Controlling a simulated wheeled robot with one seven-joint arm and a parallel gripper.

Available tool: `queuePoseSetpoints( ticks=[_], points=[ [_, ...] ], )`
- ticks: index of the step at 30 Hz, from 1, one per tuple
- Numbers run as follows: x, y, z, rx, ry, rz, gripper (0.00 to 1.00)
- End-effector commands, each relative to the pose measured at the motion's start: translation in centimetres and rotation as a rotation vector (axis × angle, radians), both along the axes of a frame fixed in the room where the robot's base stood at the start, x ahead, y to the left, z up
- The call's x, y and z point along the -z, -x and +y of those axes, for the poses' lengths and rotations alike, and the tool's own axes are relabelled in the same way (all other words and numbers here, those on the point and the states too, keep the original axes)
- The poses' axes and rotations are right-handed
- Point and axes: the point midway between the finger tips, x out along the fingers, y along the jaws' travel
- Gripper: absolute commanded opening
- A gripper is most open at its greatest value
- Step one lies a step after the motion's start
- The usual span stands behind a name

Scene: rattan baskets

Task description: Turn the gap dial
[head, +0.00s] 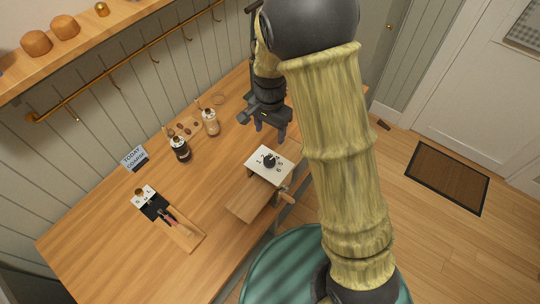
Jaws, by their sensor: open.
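The gap dial (270,160) is a small dark round knob on a white plate (257,168) with numbers around it. The plate sits on top of a wooden block-like device (253,196) near the front edge of the table. My gripper (269,132) hangs above the table just behind the dial, pointing down. Its two dark fingers are apart, and I see nothing between them. It looks clear of the dial; its exact height is hard to tell. The pointer's setting is too small to read.
The wooden table (95,230) also holds a dark bottle (180,149), a pale bottle (210,122), a small sign (134,158) and a board with tools (183,233). A shelf (85,45) and hook rail (130,68) run along the wall. The table's left front is clear.

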Motion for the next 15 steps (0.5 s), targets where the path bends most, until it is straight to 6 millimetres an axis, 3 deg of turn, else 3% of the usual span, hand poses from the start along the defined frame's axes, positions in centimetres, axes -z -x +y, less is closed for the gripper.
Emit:
queuePoseSetpoints(
  ticks=[15],
  points=[
    [8.0, 0.1, -0.1, 0.001, 0.001, 0.003, 0.59]
  ],
)
